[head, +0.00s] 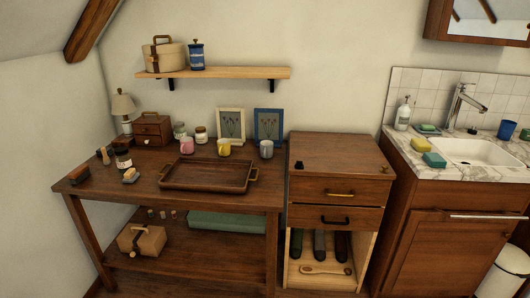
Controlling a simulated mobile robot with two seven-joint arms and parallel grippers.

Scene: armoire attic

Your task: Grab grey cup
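A small light grey cup (266,149) stands upright on the right part of the wooden table (142,189), in front of a blue-framed picture. A yellow cup (224,148) and a pink cup (187,145) stand to its left along the same row. A wooden tray (179,186) with metal handles lies in front of the cups. Neither of my grippers shows in the head view.
Two framed pictures (231,123) lean on the wall behind the cups. A wooden drawer cabinet (338,154) stands right of the table. A sink counter (438,183) is further right. A shelf (247,72) hangs above. Brushes and a jar (123,159) occupy the table's left side.

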